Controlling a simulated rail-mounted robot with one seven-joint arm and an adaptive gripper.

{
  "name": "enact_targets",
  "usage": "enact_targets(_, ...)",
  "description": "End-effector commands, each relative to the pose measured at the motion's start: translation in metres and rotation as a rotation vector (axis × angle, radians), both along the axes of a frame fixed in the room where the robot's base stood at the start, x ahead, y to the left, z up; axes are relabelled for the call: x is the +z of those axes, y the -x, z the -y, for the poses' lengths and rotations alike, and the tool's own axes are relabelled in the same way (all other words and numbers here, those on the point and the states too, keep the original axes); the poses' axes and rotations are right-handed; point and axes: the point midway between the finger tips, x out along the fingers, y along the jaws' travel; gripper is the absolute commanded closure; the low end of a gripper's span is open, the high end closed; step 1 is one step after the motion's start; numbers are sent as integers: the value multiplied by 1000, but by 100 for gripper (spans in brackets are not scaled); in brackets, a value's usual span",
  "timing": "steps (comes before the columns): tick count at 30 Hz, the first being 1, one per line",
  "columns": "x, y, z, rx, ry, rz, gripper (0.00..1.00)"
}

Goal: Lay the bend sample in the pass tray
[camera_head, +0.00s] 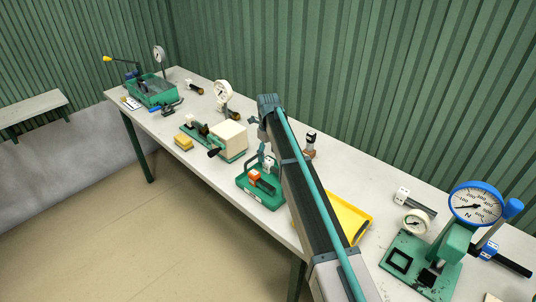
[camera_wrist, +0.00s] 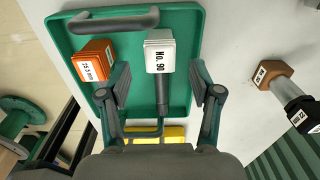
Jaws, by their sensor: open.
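A green tray (camera_head: 262,198) with a handle lies on the bench below my wrist; its rim and floor fill the middle of the wrist view (camera_wrist: 180,20). In it lies a piece with a white block marked "No. 90" (camera_wrist: 159,52) and a dark rod-like end. Beside it is an orange block (camera_wrist: 94,62) with a white label, also visible in the head view (camera_head: 254,176). My gripper (camera_wrist: 160,88) is open, with one finger on each side of the white-blocked piece's dark end, apart from it. No label names the bend sample or the pass tray.
A yellow tray (camera_head: 350,215) lies right of my arm, partly hidden by it. A green press with a blue dial (camera_head: 476,206) stands at right. A cream block machine (camera_head: 230,138) is at left. A brown block with a dark fitting (camera_wrist: 272,76) stands near the gripper.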

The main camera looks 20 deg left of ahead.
Motion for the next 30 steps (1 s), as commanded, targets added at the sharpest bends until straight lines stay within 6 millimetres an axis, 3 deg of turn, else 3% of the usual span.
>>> enact_targets(30,36,0,0,0,0,0,36)
